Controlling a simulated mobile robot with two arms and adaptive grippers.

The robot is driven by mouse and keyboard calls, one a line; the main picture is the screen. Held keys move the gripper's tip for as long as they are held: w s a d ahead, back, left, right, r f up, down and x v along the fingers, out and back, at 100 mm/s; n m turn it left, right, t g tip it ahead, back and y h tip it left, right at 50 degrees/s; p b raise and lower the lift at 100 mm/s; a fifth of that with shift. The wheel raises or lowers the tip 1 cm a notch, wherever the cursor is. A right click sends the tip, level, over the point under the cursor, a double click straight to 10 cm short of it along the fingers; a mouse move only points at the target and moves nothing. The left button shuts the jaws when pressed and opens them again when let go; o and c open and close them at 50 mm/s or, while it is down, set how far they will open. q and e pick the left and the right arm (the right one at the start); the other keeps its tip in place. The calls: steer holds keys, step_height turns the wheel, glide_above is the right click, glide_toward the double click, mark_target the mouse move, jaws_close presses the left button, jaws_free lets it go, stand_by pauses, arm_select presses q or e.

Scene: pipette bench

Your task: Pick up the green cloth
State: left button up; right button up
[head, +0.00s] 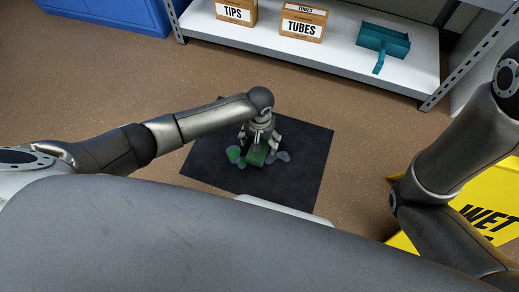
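The green cloth (256,158) is on or just above a black mat on the floor, in the middle of the head view. My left arm reaches in from the left, and my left gripper (258,146) points down right over the cloth, hiding part of it. The fingers are small and dark here, and I cannot tell whether they grip the cloth or only stand around it. A second green patch (234,154) shows just to the left. My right arm is on the right, with its gripper out of view.
The black mat (308,160) lies on a brown floor, with grey wet-looking patches (278,157) around the cloth. A low shelf (340,67) behind holds a TIPS box (236,12), a TUBES box (302,22) and a teal dustpan (384,42). A yellow wet-floor sign (486,208) is at right.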

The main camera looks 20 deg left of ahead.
arm_select(q)
steer(key=shift+f+b, duration=0.5)
steer(key=shift+f, duration=0.4)
steer(key=shift+f+b, duration=0.85)
steer(key=shift+f, duration=0.1)
steer(key=shift+c, duration=0.2)
steer(key=c, duration=1.1)
steer(key=shift+r, duration=0.1)
steer(key=shift+c, duration=0.2)
